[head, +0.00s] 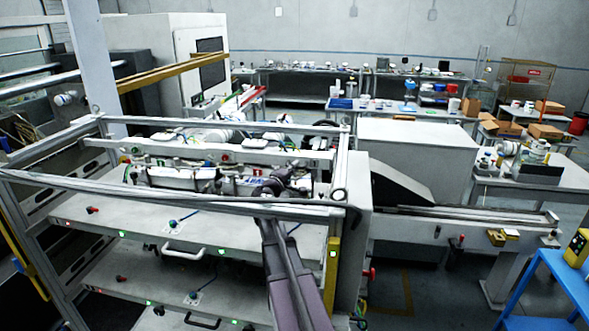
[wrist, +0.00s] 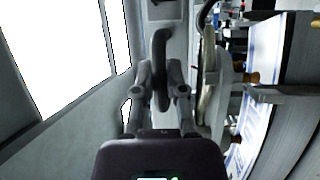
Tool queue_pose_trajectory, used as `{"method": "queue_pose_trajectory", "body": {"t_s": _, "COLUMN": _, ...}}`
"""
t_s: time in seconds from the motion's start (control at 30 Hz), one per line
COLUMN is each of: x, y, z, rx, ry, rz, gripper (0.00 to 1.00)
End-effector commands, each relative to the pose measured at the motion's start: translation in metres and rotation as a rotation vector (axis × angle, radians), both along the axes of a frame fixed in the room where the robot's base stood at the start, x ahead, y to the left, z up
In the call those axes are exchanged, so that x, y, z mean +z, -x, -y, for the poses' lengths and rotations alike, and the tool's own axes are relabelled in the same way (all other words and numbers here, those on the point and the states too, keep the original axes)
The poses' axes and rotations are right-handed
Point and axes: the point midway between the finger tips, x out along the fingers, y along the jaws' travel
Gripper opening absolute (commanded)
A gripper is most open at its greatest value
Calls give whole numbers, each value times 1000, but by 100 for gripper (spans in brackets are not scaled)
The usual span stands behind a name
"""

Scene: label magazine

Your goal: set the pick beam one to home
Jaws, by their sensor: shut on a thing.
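A long grey beam (head: 180,149) runs across the open top of the machine frame in the head view, with a red round part and small green parts on it; I take it to be the pick beam, but no label can be read. My gripper (head: 277,186) is over the right part of the frame, behind the front rail. In the wrist view my gripper (wrist: 158,94) has its two fingers around a dark curved handle (wrist: 160,48) and is shut on it. The handle is fixed to a grey part beyond; its joint with the beam is hidden in the head view.
The front rail (head: 170,191) of the frame and its right corner post (head: 333,262) stand close to my arm. Drawers with handles (head: 184,254) lie below. A conveyor (head: 470,220) extends right. Pale shelves and cables crowd the wrist view's right side.

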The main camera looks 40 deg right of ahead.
Motion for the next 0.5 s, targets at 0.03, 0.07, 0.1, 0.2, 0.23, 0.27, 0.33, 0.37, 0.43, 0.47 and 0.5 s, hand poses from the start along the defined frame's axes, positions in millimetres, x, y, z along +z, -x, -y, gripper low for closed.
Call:
{"method": "queue_pose_trajectory", "body": {"t_s": 0.03, "x": 1, "y": -10, "z": 9, "rx": 0, "ry": 5, "rz": -2, "gripper": 0}}
{"method": "queue_pose_trajectory", "body": {"t_s": 0.07, "x": 1, "y": -13, "z": 12, "rx": 0, "ry": 5, "rz": -2, "gripper": 0}}
{"method": "queue_pose_trajectory", "body": {"t_s": 0.1, "x": 1, "y": -16, "z": 16, "rx": 0, "ry": 5, "rz": -3, "gripper": 0}}
{"method": "queue_pose_trajectory", "body": {"t_s": 0.2, "x": 2, "y": -21, "z": 23, "rx": 0, "ry": 6, "rz": -2, "gripper": 0}}
{"method": "queue_pose_trajectory", "body": {"t_s": 0.23, "x": 2, "y": -21, "z": 23, "rx": 0, "ry": 6, "rz": -2, "gripper": 0}}
{"method": "queue_pose_trajectory", "body": {"t_s": 0.27, "x": 2, "y": -21, "z": 23, "rx": 0, "ry": 5, "rz": -3, "gripper": 0}}
{"method": "queue_pose_trajectory", "body": {"t_s": 0.33, "x": 1, "y": -20, "z": 22, "rx": 0, "ry": 5, "rz": -2, "gripper": 0}}
{"method": "queue_pose_trajectory", "body": {"t_s": 0.37, "x": 1, "y": -19, "z": 22, "rx": 0, "ry": 5, "rz": -2, "gripper": 0}}
{"method": "queue_pose_trajectory", "body": {"t_s": 0.43, "x": 1, "y": -19, "z": 22, "rx": 0, "ry": 4, "rz": -2, "gripper": 0}}
{"method": "queue_pose_trajectory", "body": {"t_s": 0.47, "x": 1, "y": -19, "z": 22, "rx": 0, "ry": 4, "rz": -2, "gripper": 0}}
{"method": "queue_pose_trajectory", "body": {"t_s": 0.5, "x": 1, "y": -19, "z": 22, "rx": 0, "ry": 4, "rz": -2, "gripper": 22}}
